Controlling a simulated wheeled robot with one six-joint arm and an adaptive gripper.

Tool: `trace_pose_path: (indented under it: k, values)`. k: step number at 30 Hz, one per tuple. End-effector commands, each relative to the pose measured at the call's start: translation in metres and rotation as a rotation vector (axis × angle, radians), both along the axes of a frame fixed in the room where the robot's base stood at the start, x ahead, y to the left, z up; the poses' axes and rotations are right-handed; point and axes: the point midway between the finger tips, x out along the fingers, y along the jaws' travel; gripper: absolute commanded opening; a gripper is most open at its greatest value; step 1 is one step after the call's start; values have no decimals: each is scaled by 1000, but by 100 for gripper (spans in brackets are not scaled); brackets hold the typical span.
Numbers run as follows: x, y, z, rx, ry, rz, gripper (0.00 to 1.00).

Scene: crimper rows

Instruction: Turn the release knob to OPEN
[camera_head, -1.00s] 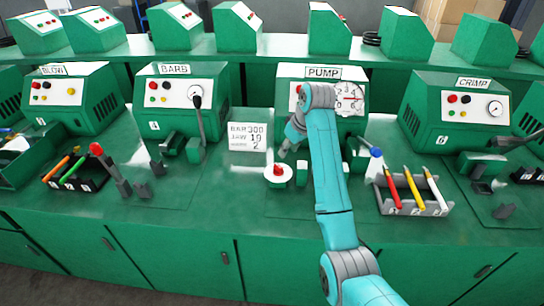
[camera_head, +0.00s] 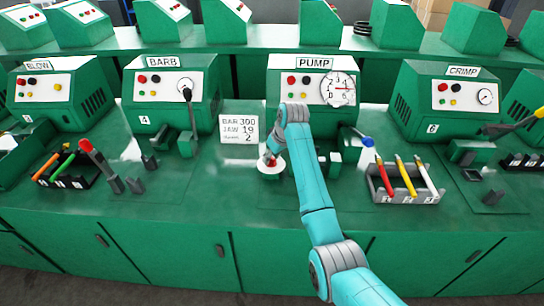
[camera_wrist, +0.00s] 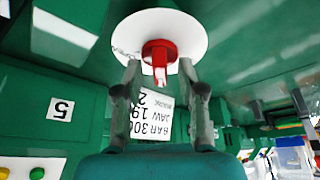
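In the head view the disc (camera_head: 268,172) lies on the bench in front of the PUMP machine (camera_head: 313,84). My gripper (camera_wrist: 160,68) is open. Its two fingers stand on either side of the knob's red grip, with gaps visible on both sides. In the head view my gripper (camera_head: 271,158) is right at the knob and partly hides it. The pump's pressure gauge (camera_head: 341,89) has a red needle.
A card reading BAR 300, JAW 19, 2 (camera_head: 240,129) stands behind the knob. A rack (camera_head: 376,190) of red, yellow and white handles is at right, with a blue-tipped lever (camera_head: 367,141) near it. The BARB machine (camera_head: 170,95) is left. Bench front is clear.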

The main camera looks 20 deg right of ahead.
Motion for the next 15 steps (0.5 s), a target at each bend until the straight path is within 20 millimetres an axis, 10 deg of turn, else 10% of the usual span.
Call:
trace_pose_path:
  k: [5, 10, 15]
  values:
    - [0, 0, 0, 0, 0, 0, 40]
    - [0, 0, 0, 0, 0, 0, 2]
    - [0, 0, 0, 0, 0, 0, 0]
